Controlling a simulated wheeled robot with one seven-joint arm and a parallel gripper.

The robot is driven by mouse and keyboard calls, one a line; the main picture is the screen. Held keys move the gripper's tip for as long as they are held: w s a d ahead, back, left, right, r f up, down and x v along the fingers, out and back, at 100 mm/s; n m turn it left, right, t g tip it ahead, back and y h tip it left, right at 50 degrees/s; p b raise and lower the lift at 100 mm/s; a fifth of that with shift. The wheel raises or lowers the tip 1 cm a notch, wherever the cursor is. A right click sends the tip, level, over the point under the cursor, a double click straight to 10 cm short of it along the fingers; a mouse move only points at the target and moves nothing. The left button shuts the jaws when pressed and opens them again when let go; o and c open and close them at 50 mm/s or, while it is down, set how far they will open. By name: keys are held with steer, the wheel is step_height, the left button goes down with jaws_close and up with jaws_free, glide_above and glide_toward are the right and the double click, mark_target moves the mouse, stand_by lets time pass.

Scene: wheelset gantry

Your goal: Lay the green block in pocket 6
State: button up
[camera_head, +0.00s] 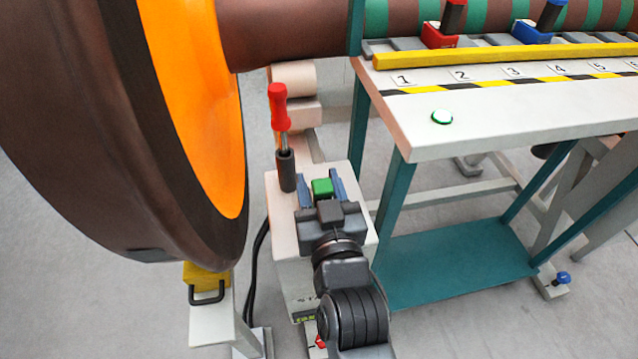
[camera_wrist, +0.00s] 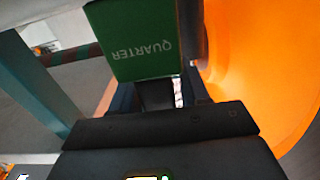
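The green block (camera_head: 322,187) sits between the two blue fingers of my gripper (camera_head: 321,189), above a pale cabinet. In the wrist view the green block (camera_wrist: 138,42), marked QUARTER, shows upside down close to the camera, with the fingers (camera_wrist: 158,95) along its sides. My gripper appears shut on it. The pocket row lies behind a yellow bar (camera_head: 500,55) on the white bench (camera_head: 530,120), up and to the right of my gripper. The number 6 label (camera_head: 634,64) is at the right picture edge. Pocket 6 itself is not clearly visible.
A red block (camera_head: 440,36) and a blue block (camera_head: 533,32) with dark handles stand in the row. A red-handled screwdriver (camera_head: 279,105) stands upright beside my gripper. The big orange-faced wheel (camera_head: 190,80) is close on the left. A teal post (camera_head: 390,195) supports the bench.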

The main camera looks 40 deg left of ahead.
steer(key=shift+o, duration=1.1)
steer(key=shift+r, duration=0.2)
steer(key=b+v, duration=0.1)
steer(key=v, duration=1.1)
